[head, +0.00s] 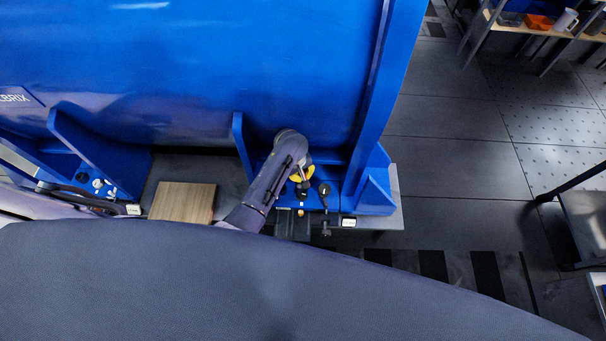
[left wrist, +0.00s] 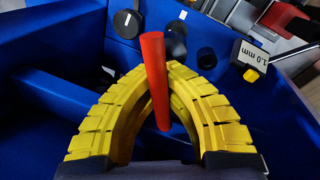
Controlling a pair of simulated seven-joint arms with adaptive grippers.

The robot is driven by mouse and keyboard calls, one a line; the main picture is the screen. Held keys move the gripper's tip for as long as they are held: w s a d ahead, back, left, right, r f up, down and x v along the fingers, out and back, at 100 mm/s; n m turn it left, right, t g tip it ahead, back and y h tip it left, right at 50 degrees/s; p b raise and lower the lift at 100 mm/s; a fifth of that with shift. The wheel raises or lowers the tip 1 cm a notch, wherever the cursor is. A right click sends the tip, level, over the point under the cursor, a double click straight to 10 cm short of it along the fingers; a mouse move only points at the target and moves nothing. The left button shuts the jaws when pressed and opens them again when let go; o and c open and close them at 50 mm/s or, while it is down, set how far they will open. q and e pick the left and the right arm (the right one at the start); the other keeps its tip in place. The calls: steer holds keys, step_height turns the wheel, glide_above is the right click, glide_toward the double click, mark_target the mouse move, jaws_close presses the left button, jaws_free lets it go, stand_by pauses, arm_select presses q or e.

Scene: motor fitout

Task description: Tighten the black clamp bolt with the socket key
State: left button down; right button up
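In the left wrist view, the yellow fingers of my left gripper (left wrist: 160,74) close at their tips on a red rod (left wrist: 154,60), which I take to be the socket key's handle. Its working end is hidden. In the head view, my left gripper (head: 301,174) is over the right-hand blue bracket, partly hidden by my arm. A black round knob with a white mark (left wrist: 128,23) and black cylindrical parts (left wrist: 206,58) lie just beyond the fingers. I cannot tell which one is the clamp bolt. My right gripper is not in view.
A block labelled 1.0 mm (left wrist: 250,54) with a yellow part stands beside the black parts. A large blue housing (head: 200,70) rises behind, with an upright blue rib (head: 384,90) at right. A wooden block (head: 184,202) lies left of my arm.

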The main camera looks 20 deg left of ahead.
arm_select(q)
steer(key=shift+n, duration=0.3)
steer(key=n, duration=0.3)
steer(key=shift+w+n+y, duration=0.1)
steer(key=shift+n+y, duration=0.2)
steer(key=n, duration=0.4)
steer(key=shift+t+y, duration=0.3)
steer(key=n, duration=0.4)
steer(key=shift+a+y, duration=0.15)
steer(key=shift+y, duration=0.25)
steer(key=n, duration=0.3)
steer(key=shift+n+y, duration=0.3)
steer(key=shift+s+d+x, duration=0.1)
steer(key=shift+s+x, duration=0.05)
steer(key=shift+x, duration=0.75)
steer(key=shift+s+d+x, duration=0.1)
steer(key=shift+s+x, duration=0.05)
steer(key=shift+x, duration=0.75)
steer(key=shift+s+d+x, duration=0.1)
steer(key=shift+s+x, duration=0.05)
steer(key=shift+x, duration=0.75)
steer(key=shift+s+x, duration=0.15)
steer(key=shift+x, duration=0.6)
steer(key=shift+s+x, duration=0.1)
steer(key=shift+x, duration=0.65)
steer(key=shift+s+d+f, duration=0.1)
steer(key=shift+d, duration=0.05)
